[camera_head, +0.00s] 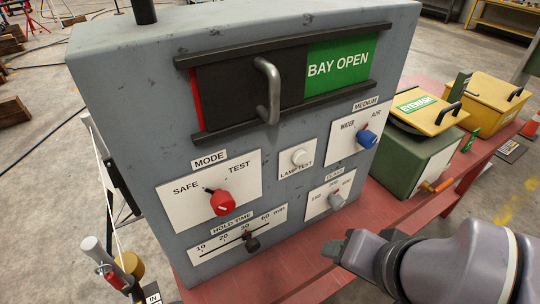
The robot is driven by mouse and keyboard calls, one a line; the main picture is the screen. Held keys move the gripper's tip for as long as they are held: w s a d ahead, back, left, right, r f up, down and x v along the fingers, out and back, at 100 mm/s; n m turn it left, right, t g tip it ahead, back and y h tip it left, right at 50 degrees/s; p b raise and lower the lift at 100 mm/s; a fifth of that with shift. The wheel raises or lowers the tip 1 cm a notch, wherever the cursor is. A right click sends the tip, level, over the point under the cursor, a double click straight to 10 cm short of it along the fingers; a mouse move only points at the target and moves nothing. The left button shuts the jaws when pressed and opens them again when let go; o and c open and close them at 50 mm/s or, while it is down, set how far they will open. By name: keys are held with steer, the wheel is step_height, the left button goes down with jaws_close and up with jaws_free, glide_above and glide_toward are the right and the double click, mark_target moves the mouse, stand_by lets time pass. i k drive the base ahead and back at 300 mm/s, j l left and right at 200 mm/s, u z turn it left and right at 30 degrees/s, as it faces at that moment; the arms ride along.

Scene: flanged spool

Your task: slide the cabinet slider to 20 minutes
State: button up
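The grey cabinet (130,110) stands on a red bench and fills the middle of the view. Low on its front is the white HOLD TIME plate (210,250), marked 10, 20, 30 and 60 min along a slot. The slider's black knob (252,244) sits at about the 30 mark, right of 20. My gripper (336,246) is at the lower right, pointing left, to the right of the knob and apart from it. It looks empty. Its fingers are seen at a slant, so their opening is unclear.
Above the plate are a red MODE knob (222,202), a white LAMP TEST button (300,158), a grey CLASS knob (336,201) and a blue MEDIUM knob (367,139). A bar handle (268,90) juts from the sliding door. A green eyewash box (415,150) stands right.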

mark_target(252, 245)
steer(key=k+j, duration=0.15)
steer(key=j, duration=0.2)
steer(key=k+j, duration=0.2)
steer(key=j, duration=0.15)
steer(key=k+j, duration=0.15)
steer(key=j, duration=0.2)
